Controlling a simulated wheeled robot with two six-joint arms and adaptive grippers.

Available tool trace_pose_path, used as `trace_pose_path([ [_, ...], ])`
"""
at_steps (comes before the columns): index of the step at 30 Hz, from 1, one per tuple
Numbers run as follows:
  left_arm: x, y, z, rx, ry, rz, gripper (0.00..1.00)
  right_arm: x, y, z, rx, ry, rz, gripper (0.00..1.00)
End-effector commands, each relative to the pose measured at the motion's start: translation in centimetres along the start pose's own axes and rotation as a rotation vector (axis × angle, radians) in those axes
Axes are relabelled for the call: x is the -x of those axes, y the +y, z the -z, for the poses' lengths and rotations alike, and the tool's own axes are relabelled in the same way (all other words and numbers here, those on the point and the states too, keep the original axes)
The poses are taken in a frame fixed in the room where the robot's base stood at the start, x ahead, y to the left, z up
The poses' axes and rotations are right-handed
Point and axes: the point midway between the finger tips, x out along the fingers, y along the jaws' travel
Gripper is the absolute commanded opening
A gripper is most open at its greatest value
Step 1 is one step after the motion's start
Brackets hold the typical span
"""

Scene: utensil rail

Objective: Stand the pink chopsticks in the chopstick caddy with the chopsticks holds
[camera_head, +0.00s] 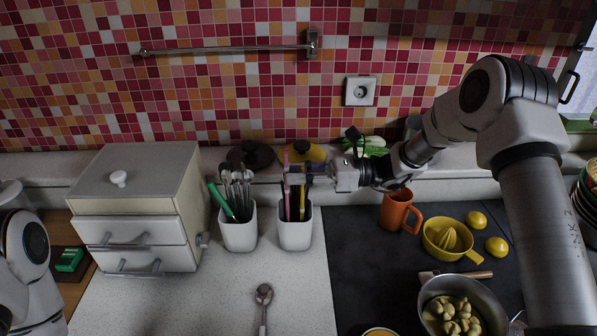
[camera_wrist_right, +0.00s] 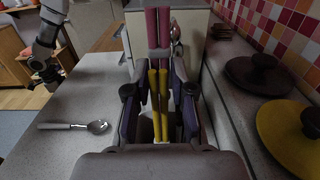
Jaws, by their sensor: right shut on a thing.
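The pink chopsticks (camera_head: 287,185) are upright at the right white caddy (camera_head: 295,237); they also show in the wrist view (camera_wrist_right: 158,28). My right gripper (camera_head: 296,178) comes in from the right above this caddy and is shut on them. Their lower ends are hidden, so I cannot tell how deep they reach. Yellow chopsticks (camera_wrist_right: 159,100) stand in the same caddy, between the fingers and nearer my palm in the wrist view. My left gripper (camera_wrist_right: 44,74) shows small at the wrist view's upper left, away from the caddy; its opening is unclear.
A left white caddy (camera_head: 239,236) with silver utensils and a green handle stands close beside. A spoon (camera_head: 263,297) lies on the counter in front.

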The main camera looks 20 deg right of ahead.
Motion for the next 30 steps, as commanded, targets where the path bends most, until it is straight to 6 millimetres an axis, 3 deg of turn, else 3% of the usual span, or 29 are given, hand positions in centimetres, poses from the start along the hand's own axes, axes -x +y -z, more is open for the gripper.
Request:
trace_pose_path([
  [7, 0.0, 0.0, 0.0, 0.0, 0.0, 0.0, 0.4, 0.0, 0.0, 0.0, 0.0, 0.0, 0.0, 0.0],
  [8, 0.0, 0.0, 0.0, 0.0, 0.0, 0.0, 0.4, 0.0, 0.0, 0.0, 0.0, 0.0, 0.0, 0.3],
  [9, 0.0, 0.0, 0.0, 0.0, 0.0, 0.0, 0.4, 0.0, 0.0, 0.0, 0.0, 0.0, 0.0, 0.44],
  [10, 0.0, 0.0, 0.0, 0.0, 0.0, 0.0, 0.4, 0.0, 0.0, 0.0, 0.0, 0.0, 0.0, 0.52],
  [19, 0.0, 0.0, 0.0, 0.0, 0.0, 0.0, 0.4, 0.1, 0.0, 0.0, 0.0, 0.0, 0.0, 0.52],
  [22, 0.0, 0.0, 0.0, 0.0, 0.0, 0.0, 0.4, 0.9, -0.1, 0.0, 0.0, -0.002, 0.003, 0.52],
  [30, 0.0, 0.0, 0.0, 0.0, 0.0, 0.0, 0.4, 7.3, -0.2, 0.0, 0.002, -0.004, 0.006, 0.52],
])
